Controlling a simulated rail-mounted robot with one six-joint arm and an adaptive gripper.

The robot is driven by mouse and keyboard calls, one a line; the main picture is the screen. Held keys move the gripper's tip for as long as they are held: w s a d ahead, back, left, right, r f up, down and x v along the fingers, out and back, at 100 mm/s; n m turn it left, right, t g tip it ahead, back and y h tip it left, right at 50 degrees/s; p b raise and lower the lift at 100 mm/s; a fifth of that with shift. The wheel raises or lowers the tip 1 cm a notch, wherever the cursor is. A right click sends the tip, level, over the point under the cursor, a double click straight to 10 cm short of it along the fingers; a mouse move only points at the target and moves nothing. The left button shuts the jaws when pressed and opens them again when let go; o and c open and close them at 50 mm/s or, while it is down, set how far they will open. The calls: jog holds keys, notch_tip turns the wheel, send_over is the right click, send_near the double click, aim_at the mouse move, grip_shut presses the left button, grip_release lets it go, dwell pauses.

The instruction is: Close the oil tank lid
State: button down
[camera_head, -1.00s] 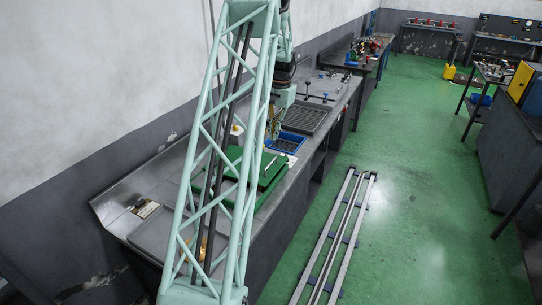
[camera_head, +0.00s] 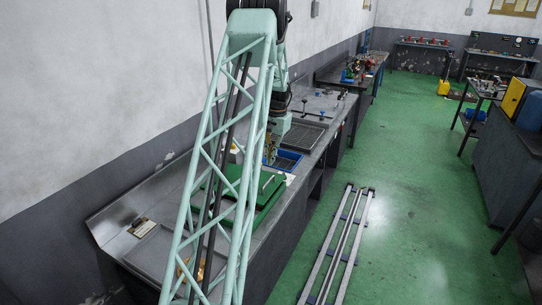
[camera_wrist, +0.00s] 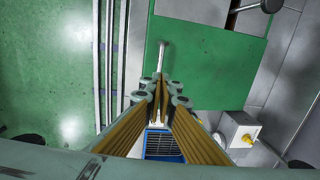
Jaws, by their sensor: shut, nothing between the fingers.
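The oil tank is a green box (camera_head: 262,212) on the long grey bench, partly hidden by my lattice arm in the head view. In the wrist view its flat green lid (camera_wrist: 215,65) shows, with a pale bar handle (camera_wrist: 163,56) along its left edge. I cannot tell the lid's exact angle. My gripper (camera_wrist: 163,90) is shut and empty, with its fingertips close to the near end of the handle; contact cannot be told. In the head view my gripper (camera_head: 269,160) is at the far end of the tank, beside the blue tray.
A blue tray with a dark grate (camera_head: 288,160) sits just beyond the tank. A white block with a yellow knob (camera_wrist: 240,130) stands beside it. A larger grated tray (camera_head: 300,136) lies farther along the bench.

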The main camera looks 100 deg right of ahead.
jog(key=p, duration=0.2)
send_over(270, 189)
jog(key=shift+w+d+f, duration=0.15)
jog(key=shift+d+f, duration=0.05)
jog(key=shift+f, duration=2.3)
jog(key=shift+w+d+f, duration=0.1)
jog(key=shift+d+f, duration=0.05)
jog(key=shift+f, duration=2.35)
jog(key=shift+s+a+f+b, duration=0.2)
jog(key=shift+f+b, duration=0.45)
jog(key=shift+f, duration=0.3)
jog(key=shift+s+a+f+b, duration=0.15)
jog(key=shift+f+b, duration=0.5)
jog(key=shift+f, duration=0.25)
jog(key=shift+r, duration=0.2)
jog(key=shift+s+r, duration=0.1)
jog(key=shift+r, duration=0.75)
notch_tip(270, 189, up, 12)
jog(key=s+a, duration=0.1)
jog(key=shift+s+a+f+b, duration=0.15)
jog(key=shift+s+a+b, duration=0.25)
